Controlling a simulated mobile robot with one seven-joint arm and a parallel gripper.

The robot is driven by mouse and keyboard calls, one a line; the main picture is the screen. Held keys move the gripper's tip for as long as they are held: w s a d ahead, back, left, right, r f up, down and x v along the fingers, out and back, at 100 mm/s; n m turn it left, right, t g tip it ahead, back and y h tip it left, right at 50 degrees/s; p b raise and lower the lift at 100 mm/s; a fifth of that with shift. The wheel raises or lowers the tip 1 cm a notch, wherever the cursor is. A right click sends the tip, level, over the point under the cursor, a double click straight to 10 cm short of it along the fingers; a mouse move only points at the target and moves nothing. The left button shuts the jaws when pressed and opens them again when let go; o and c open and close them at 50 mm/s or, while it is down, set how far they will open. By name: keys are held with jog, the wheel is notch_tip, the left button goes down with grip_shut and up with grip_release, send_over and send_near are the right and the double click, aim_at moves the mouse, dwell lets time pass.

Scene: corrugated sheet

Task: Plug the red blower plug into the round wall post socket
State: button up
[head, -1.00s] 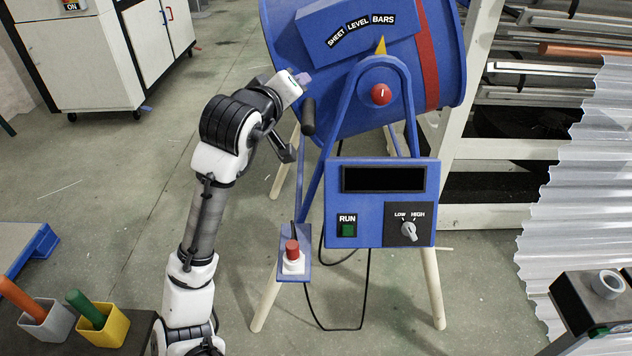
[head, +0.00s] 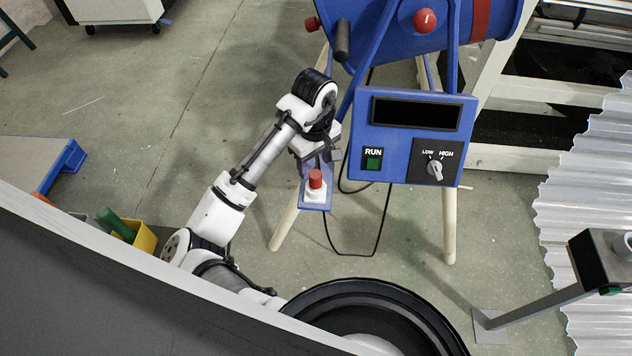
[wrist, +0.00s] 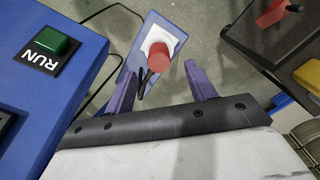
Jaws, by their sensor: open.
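The red plug (head: 315,179) stands upright in a white holder (head: 315,194) on a small blue bracket (head: 306,200) at the blower's leg. In the wrist view the red plug (wrist: 158,58) lies between and beyond the purple fingertips of my gripper (wrist: 161,72), with a black cord beside it. My gripper is open and empty, just above the plug in the head view; its fingers are largely hidden there. A grey post with a dark box (head: 594,265) stands at the right. Its round socket (head: 626,244) is cut off by the picture edge.
The blue control box (head: 412,135), with a green RUN button, is close right of my gripper. A black cord (head: 385,225) hangs below it. Corrugated sheet (head: 585,190) stands at the right. A yellow holder (head: 146,238) is at lower left. The floor between is clear.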

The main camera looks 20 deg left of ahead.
jog(key=shift+f, duration=3.1)
jog(key=shift+w, duration=0.1)
jog(key=c, duration=1.1)
jog(key=shift+o, duration=0.2)
jog(key=shift+r, duration=0.15)
